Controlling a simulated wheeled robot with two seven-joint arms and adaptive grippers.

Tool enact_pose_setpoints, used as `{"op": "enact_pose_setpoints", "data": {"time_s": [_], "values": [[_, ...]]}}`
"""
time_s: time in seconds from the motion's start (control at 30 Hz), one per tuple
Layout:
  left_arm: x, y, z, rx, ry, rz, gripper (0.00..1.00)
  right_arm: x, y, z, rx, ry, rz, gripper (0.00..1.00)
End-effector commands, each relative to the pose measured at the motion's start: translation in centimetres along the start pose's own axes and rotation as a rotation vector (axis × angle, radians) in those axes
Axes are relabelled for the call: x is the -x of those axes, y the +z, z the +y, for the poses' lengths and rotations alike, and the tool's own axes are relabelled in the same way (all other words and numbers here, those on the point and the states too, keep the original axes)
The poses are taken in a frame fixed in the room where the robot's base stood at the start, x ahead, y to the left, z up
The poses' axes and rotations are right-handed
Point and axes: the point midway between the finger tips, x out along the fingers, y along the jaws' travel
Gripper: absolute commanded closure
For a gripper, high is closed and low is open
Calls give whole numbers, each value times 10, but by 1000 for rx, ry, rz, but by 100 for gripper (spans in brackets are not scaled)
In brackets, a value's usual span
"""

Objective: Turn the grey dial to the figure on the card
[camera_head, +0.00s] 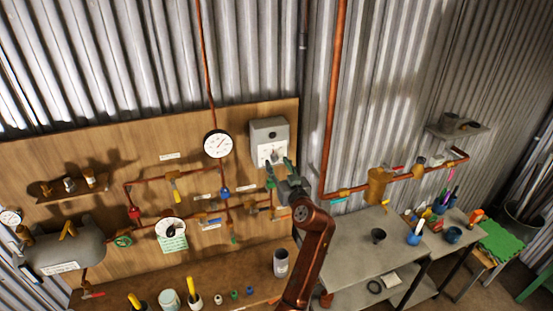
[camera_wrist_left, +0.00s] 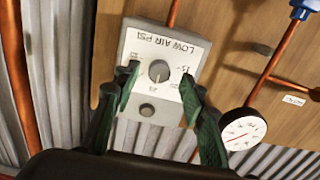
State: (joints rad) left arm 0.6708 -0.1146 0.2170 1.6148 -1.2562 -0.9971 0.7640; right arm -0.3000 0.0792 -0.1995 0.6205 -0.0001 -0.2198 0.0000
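The grey dial (camera_wrist_left: 158,71) is a round knob on the white face of a grey box (camera_head: 268,125) on the wooden board. Its face reads "LOW AIR PSI" and appears upside down in the left wrist view. My left gripper (camera_head: 280,166) is in front of the lower part of the box. Its green fingers (camera_wrist_left: 160,74) are spread to either side of the dial, apparently not touching it. A pale green card (camera_head: 173,243) with writing hangs on the board at the lower left; its figure is too small to read. My right gripper is out of view.
A round white gauge (camera_head: 217,144) is left of the box, with copper pipes and coloured valves below it. A shelf with cups and bottles (camera_head: 194,300) runs under the board. A grey table (camera_head: 355,250) stands right of my arm.

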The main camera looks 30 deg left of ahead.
Motion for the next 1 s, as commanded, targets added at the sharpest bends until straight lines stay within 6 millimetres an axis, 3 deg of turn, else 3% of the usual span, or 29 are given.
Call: {"op": "enact_pose_setpoints", "data": {"time_s": [0.2,0.5,1.0], "values": [[-20,0,1,-1,1,-1,61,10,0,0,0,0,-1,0],[-22,1,1,0,2,-1,61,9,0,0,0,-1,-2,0],[-22,1,1,-1,2,-1,96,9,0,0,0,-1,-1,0]]}}
